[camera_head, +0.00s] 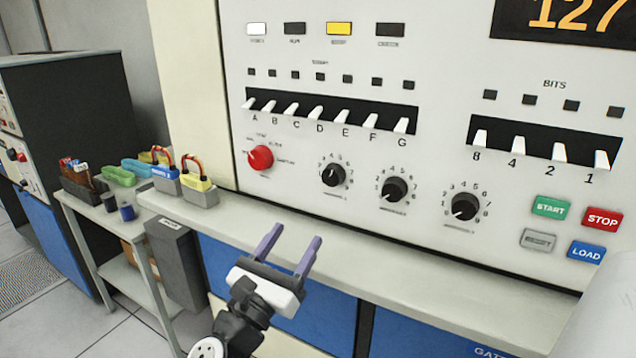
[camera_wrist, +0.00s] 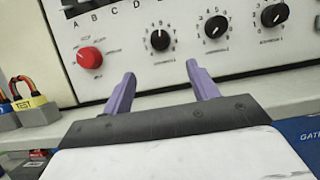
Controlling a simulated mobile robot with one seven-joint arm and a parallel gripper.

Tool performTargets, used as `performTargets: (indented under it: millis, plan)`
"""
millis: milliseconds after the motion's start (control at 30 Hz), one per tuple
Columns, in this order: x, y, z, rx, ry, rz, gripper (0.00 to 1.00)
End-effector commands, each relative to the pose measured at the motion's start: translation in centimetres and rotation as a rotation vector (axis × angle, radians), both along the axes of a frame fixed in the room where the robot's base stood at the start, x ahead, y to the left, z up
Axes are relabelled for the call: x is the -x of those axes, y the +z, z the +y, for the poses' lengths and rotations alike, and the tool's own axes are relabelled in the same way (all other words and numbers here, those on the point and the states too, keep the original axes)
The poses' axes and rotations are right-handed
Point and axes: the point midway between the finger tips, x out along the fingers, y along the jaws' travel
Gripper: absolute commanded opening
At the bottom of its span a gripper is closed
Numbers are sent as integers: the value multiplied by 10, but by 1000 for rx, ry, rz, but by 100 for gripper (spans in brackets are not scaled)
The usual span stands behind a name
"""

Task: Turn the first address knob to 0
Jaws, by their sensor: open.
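Three black address knobs with numbered dials sit in a row on the light panel. The first knob (camera_head: 333,174) is the leftmost, right of a red knob (camera_head: 261,158). The second knob (camera_head: 394,189) and third knob (camera_head: 465,206) follow to the right. The exact settings are too small to read surely. My gripper (camera_head: 289,243) is open and empty, below and in front of the panel, apart from the knobs. In the wrist view, the first knob (camera_wrist: 160,40) shows above and between the two purple fingers (camera_wrist: 160,88).
A ledge (camera_head: 420,290) runs below the panel. White toggle switches (camera_head: 317,113) and coloured buttons such as START (camera_head: 551,207) are on the panel. A cart at left holds padlock-like plugs (camera_head: 198,185), cups (camera_head: 127,212) and a rack (camera_head: 82,188). The space before the knobs is free.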

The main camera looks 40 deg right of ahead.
Motion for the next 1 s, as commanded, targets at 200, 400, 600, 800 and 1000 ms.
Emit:
performTargets:
  millis: [200, 400, 600, 800, 1000]
  plan:
    - [-10, 17, -26, 4, -4, 4, 59]
    - [-22, 31, -57, 5, -5, 4, 59]
    - [-35, 44, -86, 5, -3, 4, 59]
    - [-43, 51, -106, 3, -2, 2, 59]
    - [-47, 52, -113, 4, -2, 2, 59]
